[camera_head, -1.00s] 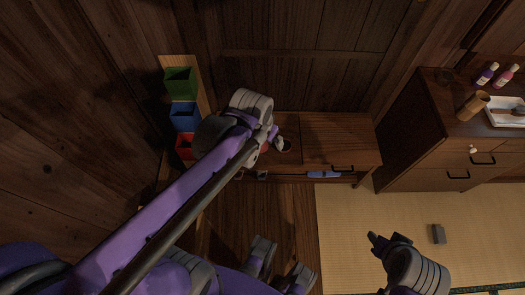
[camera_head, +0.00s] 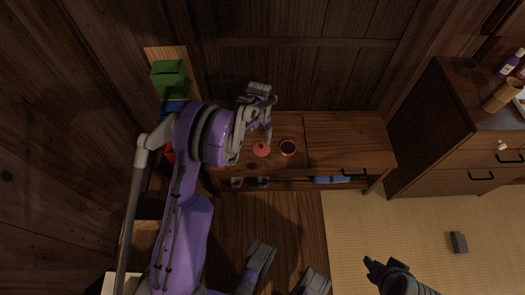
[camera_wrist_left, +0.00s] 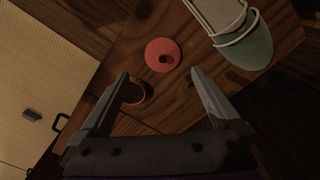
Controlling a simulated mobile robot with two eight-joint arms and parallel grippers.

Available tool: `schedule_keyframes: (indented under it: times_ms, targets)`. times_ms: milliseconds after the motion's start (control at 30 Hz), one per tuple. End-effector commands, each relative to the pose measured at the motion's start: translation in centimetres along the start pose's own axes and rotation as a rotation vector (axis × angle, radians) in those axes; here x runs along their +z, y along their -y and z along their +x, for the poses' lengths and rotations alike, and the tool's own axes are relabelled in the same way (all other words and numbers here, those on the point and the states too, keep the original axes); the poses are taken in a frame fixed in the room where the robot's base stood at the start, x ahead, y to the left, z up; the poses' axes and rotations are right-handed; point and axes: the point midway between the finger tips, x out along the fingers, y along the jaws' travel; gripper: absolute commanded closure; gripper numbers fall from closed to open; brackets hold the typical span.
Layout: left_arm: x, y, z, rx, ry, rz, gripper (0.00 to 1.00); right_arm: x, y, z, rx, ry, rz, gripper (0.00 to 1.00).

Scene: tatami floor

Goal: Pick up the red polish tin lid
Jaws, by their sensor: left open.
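The red polish tin lid (camera_head: 261,148) lies on top of the low wooden cabinet in the head view, just left of the round open tin (camera_head: 287,147). In the left wrist view the lid (camera_wrist_left: 162,48) is a flat red disc with a dark knob, just beyond the fingertips; the tin (camera_wrist_left: 137,93) is by the left finger. My left gripper (camera_head: 260,129) is open and empty over the cabinet, beside the lid in the head view; its spread fingers show in the wrist view (camera_wrist_left: 160,73). My right gripper (camera_head: 375,268) is low at the right, far from the lid; its jaw opening is unclear.
A pale green shoe (camera_wrist_left: 238,30) lies close to the lid in the left wrist view. The low cabinet (camera_head: 345,135) has clear top to the right. A taller dresser (camera_head: 430,130) stands at the right.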

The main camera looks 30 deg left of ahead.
Motion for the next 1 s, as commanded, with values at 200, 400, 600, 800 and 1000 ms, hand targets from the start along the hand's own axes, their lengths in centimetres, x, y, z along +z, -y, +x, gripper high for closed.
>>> schedule_keyframes:
  times_ms: [200,400,600,800,1000]
  targets:
    - [-0.1,0.4,2.5,0.003,0.006,0.004,0.00,0.2,0.0,0.7,0.000,0.002,0.000,0.50]
    - [-0.1,0.3,5.6,0.003,0.006,0.004,0.00,0.4,0.0,1.5,0.000,0.005,0.000,0.50]
    - [-0.2,0.3,7.2,0.003,0.006,0.004,0.00,0.5,0.0,1.9,0.000,0.006,0.000,0.50]
    - [-0.8,0.4,9.9,0.003,0.006,0.004,0.00,0.8,0.0,2.9,0.000,0.009,0.000,0.50]
    - [-0.8,0.4,11.8,0.003,0.005,0.004,0.00,0.9,0.0,3.4,0.000,0.011,0.000,0.50]
